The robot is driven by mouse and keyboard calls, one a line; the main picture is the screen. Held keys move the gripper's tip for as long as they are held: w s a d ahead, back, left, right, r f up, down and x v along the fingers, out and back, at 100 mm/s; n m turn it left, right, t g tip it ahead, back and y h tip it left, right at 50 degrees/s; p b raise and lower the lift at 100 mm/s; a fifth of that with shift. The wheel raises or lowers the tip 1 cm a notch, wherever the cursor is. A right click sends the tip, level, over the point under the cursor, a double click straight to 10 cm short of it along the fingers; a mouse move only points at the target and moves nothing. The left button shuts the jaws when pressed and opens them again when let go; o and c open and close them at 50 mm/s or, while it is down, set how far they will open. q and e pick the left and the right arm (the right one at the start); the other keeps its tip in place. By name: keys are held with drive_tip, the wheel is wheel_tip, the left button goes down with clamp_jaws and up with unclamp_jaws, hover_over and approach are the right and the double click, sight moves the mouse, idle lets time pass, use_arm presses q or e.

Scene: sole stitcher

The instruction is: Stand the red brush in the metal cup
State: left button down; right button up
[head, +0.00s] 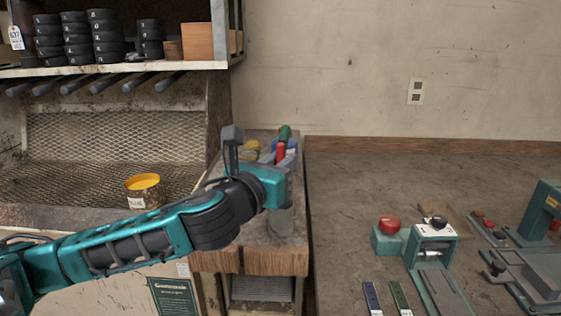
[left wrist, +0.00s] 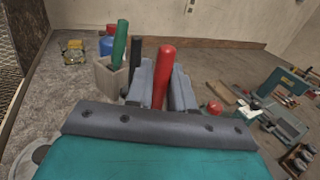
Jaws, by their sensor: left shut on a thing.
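The red brush (left wrist: 164,76) stands upright between the two grey fingers of my left gripper (left wrist: 163,97) in the left wrist view, and the gripper is shut on it. In the head view, the red brush (head: 281,150) shows just above my left gripper (head: 279,159). Its lower end is hidden. A grey cylinder (head: 281,222), which looks like the metal cup, stands on the small counter below the gripper in the head view. My gripper and wrist hide part of it. The brush is apart from it. My right gripper is not in view.
Behind the gripper, a green-handled tool (left wrist: 120,45) stands in a pale holder (left wrist: 110,80). A blue item (left wrist: 107,42) and yellow items (left wrist: 73,52) are close by. A yellow tin (head: 144,191) stands on the left. The workbench (head: 350,200) on the right carries machines.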

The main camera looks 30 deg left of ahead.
use_arm(q)
drive_tip(key=c, duration=0.9)
unclamp_jaws()
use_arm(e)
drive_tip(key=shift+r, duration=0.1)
use_arm(q)
drive_tip(key=shift+s+f, duration=0.1)
